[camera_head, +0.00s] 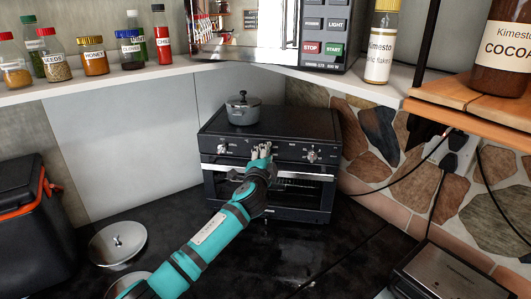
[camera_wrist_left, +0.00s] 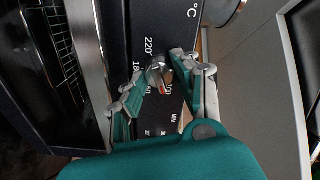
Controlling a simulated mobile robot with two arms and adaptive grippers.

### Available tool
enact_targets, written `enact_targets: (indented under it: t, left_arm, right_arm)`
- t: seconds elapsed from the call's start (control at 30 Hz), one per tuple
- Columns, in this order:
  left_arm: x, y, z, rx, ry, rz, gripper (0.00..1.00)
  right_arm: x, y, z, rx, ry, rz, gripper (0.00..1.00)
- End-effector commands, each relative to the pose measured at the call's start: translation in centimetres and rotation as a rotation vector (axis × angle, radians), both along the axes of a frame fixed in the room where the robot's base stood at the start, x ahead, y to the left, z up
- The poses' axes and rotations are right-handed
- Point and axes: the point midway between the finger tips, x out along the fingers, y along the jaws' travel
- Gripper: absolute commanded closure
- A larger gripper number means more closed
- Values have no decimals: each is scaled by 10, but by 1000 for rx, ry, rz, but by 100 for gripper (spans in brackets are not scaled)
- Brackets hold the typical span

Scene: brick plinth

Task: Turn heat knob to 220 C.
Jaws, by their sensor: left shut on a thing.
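The black toaster oven (camera_head: 270,123) stands in the corner with its control panel facing me. My left gripper (camera_head: 261,152) is at the middle of that panel, between a left knob (camera_head: 222,148) and a right knob (camera_head: 311,155), and hides what it holds. In the left wrist view, my left gripper (camera_wrist_left: 166,66) is shut on the silvery heat knob (camera_wrist_left: 158,76). The printed scale (camera_wrist_left: 149,47) beside it shows 220 and lower numbers, with °C above. The fingers partly cover the knob, and I cannot tell its exact setting. My right gripper is not in view.
A small lidded pot (camera_head: 243,109) sits on the oven. A round metal lid (camera_head: 117,242) lies at the left on the dark counter. A shelf with jars (camera_head: 95,57) and a microwave (camera_head: 270,30) is above. A cable crosses the counter at the right.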

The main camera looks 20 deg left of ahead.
Motion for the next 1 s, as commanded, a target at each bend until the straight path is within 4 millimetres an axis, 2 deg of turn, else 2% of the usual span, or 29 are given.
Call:
enact_targets:
  t: [1.0]
  left_arm:
    - [0,0,-2,961,121,-3,100]
  right_arm:
    - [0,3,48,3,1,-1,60]
